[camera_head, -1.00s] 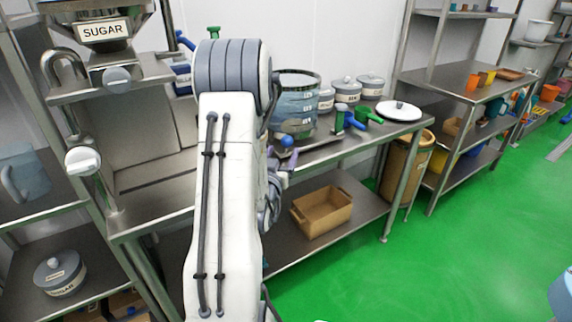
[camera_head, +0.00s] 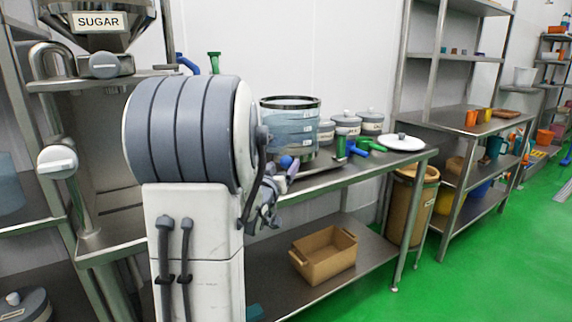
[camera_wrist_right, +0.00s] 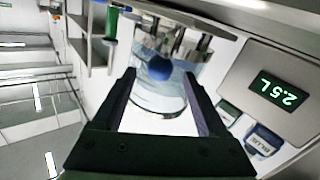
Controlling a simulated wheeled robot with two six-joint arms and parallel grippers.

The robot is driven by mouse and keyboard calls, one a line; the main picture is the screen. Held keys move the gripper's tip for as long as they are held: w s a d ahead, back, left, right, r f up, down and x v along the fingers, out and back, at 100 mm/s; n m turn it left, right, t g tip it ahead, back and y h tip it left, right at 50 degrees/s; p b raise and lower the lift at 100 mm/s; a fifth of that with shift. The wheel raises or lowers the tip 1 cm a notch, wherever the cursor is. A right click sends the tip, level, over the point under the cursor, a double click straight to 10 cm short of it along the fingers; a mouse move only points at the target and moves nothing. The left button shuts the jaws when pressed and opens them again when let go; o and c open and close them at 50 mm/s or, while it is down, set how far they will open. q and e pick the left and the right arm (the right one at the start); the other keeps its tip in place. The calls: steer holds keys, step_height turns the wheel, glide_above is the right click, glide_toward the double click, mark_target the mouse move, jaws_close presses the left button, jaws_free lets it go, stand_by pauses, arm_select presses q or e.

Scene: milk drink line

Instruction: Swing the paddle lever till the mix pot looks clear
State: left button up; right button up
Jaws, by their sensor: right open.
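The mix pot (camera_head: 290,125) is a see-through vessel with a dark rim on the steel bench. Its contents look bluish and see-through; its lower part is partly hidden by my arm. The paddle lever's blue ball knob (camera_head: 287,162) shows in front of the pot. In the right wrist view the blue knob (camera_wrist_right: 154,68) lies between and beyond the fingertips, against the clear pot (camera_wrist_right: 160,98). My right gripper (camera_wrist_right: 160,76) is open and empty; I cannot tell its exact distance from the knob. In the head view my right gripper (camera_head: 268,203) is partly hidden behind my arm. My left gripper is not in view.
Lidded grey pots (camera_head: 347,122) and green- and blue-handled tools (camera_head: 360,145) stand right of the mix pot. A cardboard box (camera_head: 324,254) sits on the lower shelf. A 2.5 L display (camera_wrist_right: 279,90) shows at the wrist view's right.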

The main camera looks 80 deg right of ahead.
mark_target(284, 164)
steer(key=shift+d, duration=2)
jaws_close()
